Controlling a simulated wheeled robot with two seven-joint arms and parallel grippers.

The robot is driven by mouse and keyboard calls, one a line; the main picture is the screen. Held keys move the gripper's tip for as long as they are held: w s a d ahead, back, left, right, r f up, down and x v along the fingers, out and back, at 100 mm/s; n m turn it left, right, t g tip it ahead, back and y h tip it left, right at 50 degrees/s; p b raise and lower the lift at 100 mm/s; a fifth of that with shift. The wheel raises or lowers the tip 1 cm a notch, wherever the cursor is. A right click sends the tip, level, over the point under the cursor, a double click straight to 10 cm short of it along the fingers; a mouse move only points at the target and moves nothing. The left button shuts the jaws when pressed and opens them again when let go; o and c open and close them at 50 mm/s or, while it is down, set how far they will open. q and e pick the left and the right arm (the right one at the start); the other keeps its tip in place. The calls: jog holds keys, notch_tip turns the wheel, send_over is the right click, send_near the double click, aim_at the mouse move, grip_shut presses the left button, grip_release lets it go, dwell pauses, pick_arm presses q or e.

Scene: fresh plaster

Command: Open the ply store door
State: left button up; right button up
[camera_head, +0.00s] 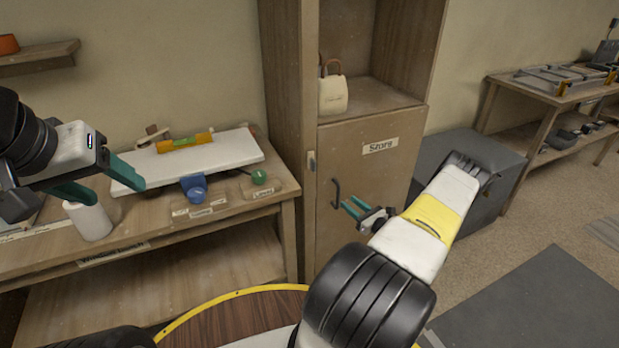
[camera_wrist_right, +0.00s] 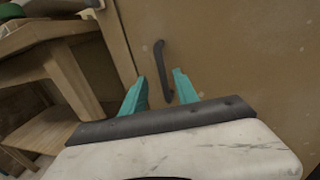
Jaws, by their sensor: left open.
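The ply store door (camera_head: 362,185) is a wooden cabinet door marked "Store", and it looks shut. Its dark bar handle (camera_head: 335,192) is upright near the left edge of the door. My right gripper (camera_head: 352,208) is open in front of the handle, with its teal fingers pointing at it. In the right wrist view the handle (camera_wrist_right: 163,70) shows just beyond and between the two spread fingertips (camera_wrist_right: 160,82); I cannot tell if they touch it.
The workbench (camera_head: 270,205) at left holds a white board, a yellow level, blue and green items and a white cylinder (camera_head: 90,220). A cream bag (camera_head: 333,92) sits in the open shelf above the door. A grey box (camera_head: 480,175) stands right of the cabinet.

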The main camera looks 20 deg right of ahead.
aim_at(339, 195)
jog(key=x, duration=0.7)
jog(key=shift+w+f, duration=0.25)
jog(key=shift+w, duration=0.15)
grip_shut()
dwell(1.1)
